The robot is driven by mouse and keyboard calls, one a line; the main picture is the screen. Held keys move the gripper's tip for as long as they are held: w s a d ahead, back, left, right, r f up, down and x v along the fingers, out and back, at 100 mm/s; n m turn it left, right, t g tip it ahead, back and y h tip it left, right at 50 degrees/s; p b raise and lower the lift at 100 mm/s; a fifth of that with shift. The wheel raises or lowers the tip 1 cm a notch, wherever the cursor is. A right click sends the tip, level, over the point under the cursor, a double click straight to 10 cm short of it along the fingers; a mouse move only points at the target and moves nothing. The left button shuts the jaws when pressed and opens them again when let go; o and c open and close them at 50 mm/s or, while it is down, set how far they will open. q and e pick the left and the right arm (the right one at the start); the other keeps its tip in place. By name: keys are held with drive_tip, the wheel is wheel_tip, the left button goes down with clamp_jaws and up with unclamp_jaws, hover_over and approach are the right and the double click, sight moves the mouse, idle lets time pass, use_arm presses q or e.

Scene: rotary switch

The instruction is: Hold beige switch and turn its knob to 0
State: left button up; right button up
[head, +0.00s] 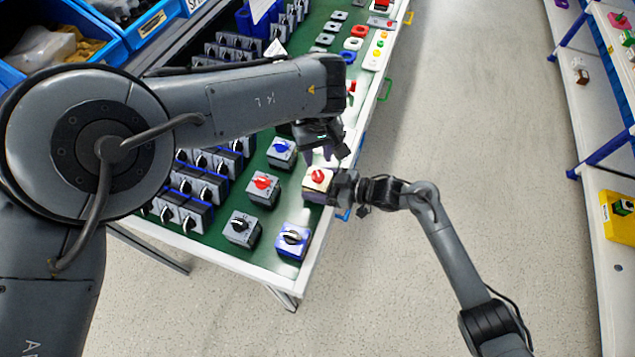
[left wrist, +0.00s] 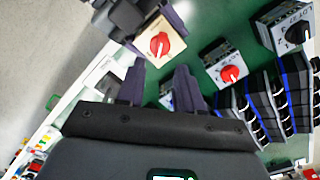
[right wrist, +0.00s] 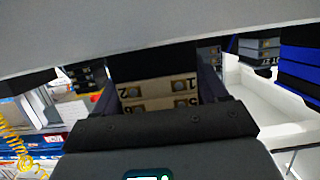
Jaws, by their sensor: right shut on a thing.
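The beige switch (head: 318,181) with a red knob (head: 318,175) is at the right edge of the green table. My right gripper (head: 333,186) is shut on its body from the right; the right wrist view shows the beige side (right wrist: 160,92) between the fingers. My left gripper (head: 325,155) is just above and behind the switch. In the left wrist view its two fingers (left wrist: 160,88) are apart with nothing between them, and the beige switch (left wrist: 171,52) with its red knob (left wrist: 159,43) lies ahead of them. The knob's setting is too small to read.
A grey switch with a red knob (head: 263,187), one with a blue knob (head: 281,151), one with a black knob (head: 241,229) and a blue switch (head: 293,240) stand nearby on the green table (head: 270,218). Rows of dark switches (head: 185,207) are further left. The aisle right is clear.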

sight(318, 173)
use_arm(q)
drive_tip(key=shift+f, duration=3.1)
clamp_jaws()
